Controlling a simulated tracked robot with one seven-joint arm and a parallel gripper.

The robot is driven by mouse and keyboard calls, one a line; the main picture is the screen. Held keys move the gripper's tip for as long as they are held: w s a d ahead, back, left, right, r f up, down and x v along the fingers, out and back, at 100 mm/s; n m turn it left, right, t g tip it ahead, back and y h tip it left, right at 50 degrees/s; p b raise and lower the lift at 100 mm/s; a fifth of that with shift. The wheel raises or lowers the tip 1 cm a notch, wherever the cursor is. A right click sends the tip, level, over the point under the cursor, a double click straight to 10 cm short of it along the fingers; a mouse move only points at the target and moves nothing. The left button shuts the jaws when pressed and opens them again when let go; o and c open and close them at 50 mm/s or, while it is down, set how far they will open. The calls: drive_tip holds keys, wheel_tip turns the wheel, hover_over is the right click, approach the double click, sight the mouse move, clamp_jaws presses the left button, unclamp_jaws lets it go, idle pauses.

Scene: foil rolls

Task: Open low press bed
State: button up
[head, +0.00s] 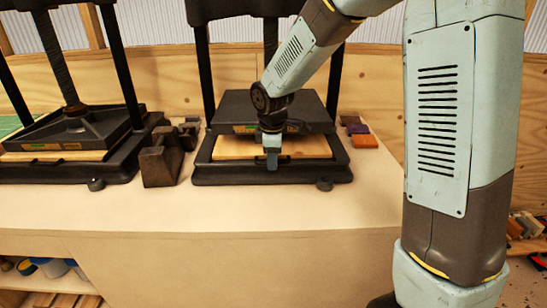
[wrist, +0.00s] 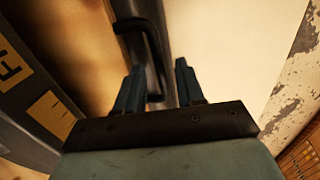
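Two black presses stand side by side on the table. The right press (head: 225,174) has a pale wooden bed (head: 232,148) under its dark upper plate (head: 245,108). My gripper (head: 272,160) is at the front edge of this bed, pointing down. In the wrist view its two fingers (wrist: 160,86) are spread apart. A dark bent handle (wrist: 148,38) lies just beyond them, its near end reaching toward the gap; I cannot tell whether they touch it. The wooden bed (wrist: 75,35) fills the left there. The left press (head: 75,172) has a similar bed (head: 55,156) with a small dark handle.
A rusty metal block (head: 160,165) sits between the presses. Small coloured blocks (head: 363,140) lie right of the right press. The pale table top (head: 250,215) is clear in front. A plywood wall (head: 375,85) stands behind.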

clamp_jaws()
idle(0.5)
